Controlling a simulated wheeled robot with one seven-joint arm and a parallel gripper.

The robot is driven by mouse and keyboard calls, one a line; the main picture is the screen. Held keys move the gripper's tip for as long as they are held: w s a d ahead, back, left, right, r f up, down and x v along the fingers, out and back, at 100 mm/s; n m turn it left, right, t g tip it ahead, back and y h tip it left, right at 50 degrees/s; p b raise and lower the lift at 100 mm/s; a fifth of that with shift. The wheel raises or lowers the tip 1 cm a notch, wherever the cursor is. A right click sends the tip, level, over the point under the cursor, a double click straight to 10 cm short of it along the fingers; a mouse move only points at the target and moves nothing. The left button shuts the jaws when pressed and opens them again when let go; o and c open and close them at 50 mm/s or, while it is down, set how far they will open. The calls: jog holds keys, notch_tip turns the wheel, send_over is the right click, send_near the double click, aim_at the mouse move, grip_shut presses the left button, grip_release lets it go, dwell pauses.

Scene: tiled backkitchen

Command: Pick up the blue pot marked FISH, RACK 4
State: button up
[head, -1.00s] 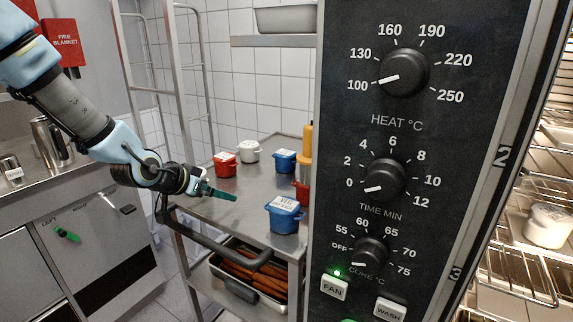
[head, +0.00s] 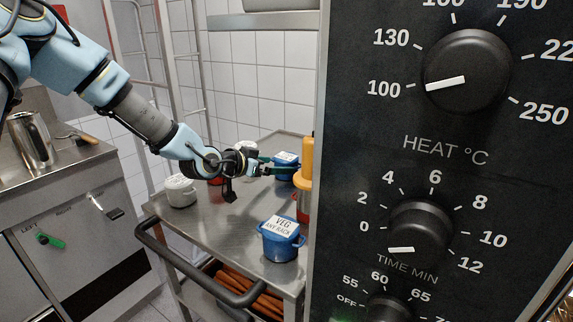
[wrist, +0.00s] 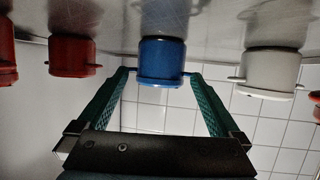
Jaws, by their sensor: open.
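A blue pot (head: 287,164) with a white label on its lid stands at the back of the steel trolley top (head: 225,228); its label is too small to read. My gripper (head: 276,169) is open and level with it, pointing right. In the wrist view, which is upside down, the blue pot (wrist: 161,60) shows centred at the gap between the green fingertips. I cannot tell how far the tips reach around it. A second blue pot (head: 281,246), marked VEG, ANY RACK, stands nearer at the front right.
A white pot (head: 180,192) stands left, with a red pot (head: 216,181) partly behind my arm. Another white pot (head: 247,146) is at the back.

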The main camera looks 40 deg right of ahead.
jog(key=shift+p+x, duration=1.3)
jog(key=shift+x, duration=1.55)
jog(key=shift+r, duration=0.15)
jog(key=c, duration=1.3)
jog(key=shift+c, duration=0.6)
jog(key=shift+r, duration=0.15)
